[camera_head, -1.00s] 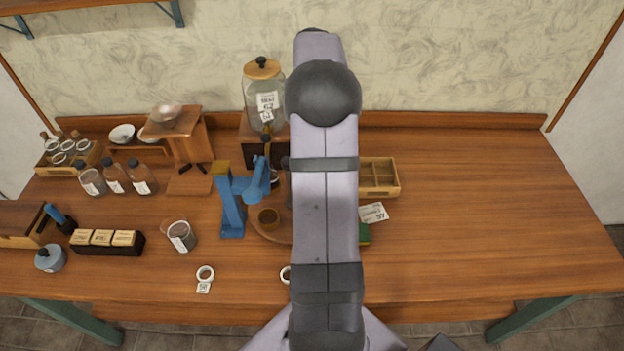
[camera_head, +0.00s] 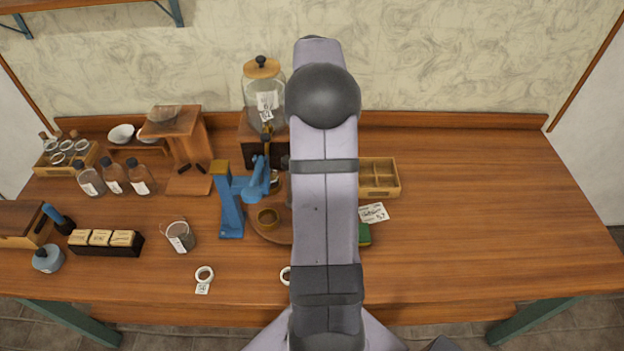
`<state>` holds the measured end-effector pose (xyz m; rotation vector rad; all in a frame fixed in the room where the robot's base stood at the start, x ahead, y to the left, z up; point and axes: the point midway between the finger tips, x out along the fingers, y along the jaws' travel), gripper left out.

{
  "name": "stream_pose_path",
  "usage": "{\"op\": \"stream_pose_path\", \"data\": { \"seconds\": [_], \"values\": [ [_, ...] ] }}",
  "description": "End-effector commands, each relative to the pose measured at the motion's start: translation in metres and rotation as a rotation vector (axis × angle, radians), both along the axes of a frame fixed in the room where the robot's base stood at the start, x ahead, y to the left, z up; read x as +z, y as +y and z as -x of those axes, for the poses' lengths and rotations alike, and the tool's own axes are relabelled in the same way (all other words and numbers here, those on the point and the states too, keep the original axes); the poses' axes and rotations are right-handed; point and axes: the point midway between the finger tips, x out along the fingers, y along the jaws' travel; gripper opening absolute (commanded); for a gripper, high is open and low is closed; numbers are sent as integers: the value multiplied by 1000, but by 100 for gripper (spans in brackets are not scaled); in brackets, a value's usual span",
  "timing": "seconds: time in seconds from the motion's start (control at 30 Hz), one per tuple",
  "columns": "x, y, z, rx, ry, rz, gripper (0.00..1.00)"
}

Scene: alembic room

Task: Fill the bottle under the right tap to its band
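A large glass jar (camera_head: 262,92) with a wooden lid and a paper tag stands on a dark wooden stand (camera_head: 250,150) at the back. A small tap (camera_head: 266,130) shows at the jar's front. Any second tap further right is hidden behind my arm. Several small bottles with labels (camera_head: 114,178) stand at the left, but I cannot tell a band on them. A bottle under a tap is not clearly visible; a small glass shape shows beside my arm. My gripper is hidden behind my own arm links, so its opening and hold cannot be seen.
A wire-handled beaker (camera_head: 180,236) stands further left. An open wooden box (camera_head: 380,178) and a paper tag (camera_head: 373,212) lie right of my arm. The table's right side is clear.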

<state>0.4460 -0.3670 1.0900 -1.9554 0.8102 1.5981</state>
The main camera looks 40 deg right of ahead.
Motion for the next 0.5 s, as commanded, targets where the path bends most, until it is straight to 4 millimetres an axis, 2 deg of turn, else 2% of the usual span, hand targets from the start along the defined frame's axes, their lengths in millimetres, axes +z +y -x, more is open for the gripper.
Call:
{"op": "stream_pose_path", "data": {
  "seconds": [0.5],
  "values": [
    [-3,1,1,0,1,-1,0]
  ]
}}
